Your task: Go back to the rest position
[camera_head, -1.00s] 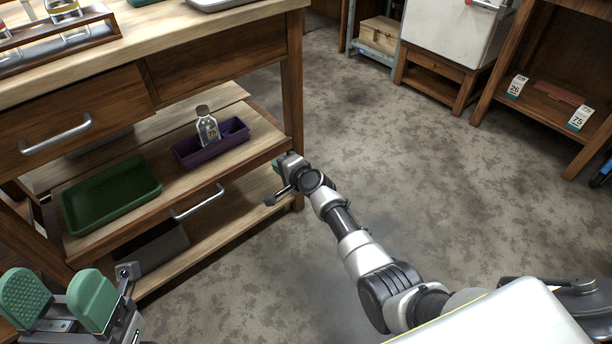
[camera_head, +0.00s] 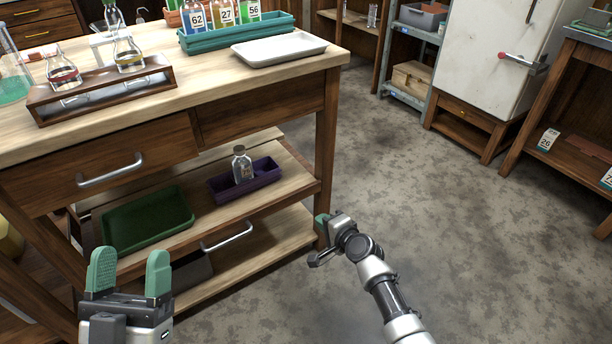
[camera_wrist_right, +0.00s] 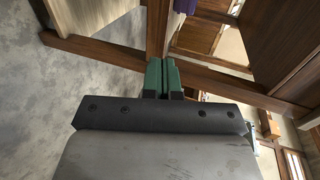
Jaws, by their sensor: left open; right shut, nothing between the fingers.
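My left gripper (camera_head: 130,274) is at the lower left of the head view, in front of the workbench. Its two green fingers stand apart with nothing between them. My right gripper (camera_head: 321,228) is beside the bench's front right leg, low down near the lower shelf. In the right wrist view its green fingers (camera_wrist_right: 162,76) are together with nothing between them. The bench's wooden beams lie just beyond the fingertips there; I cannot tell whether they touch.
The workbench (camera_head: 262,84) carries a flask rack (camera_head: 100,92), a teal bottle rack (camera_head: 235,34) and a white tray (camera_head: 280,48). Its shelf holds a green tray (camera_head: 148,220) and a purple tray (camera_head: 262,172) with a bottle (camera_head: 242,165). Open floor (camera_head: 440,210) lies to the right.

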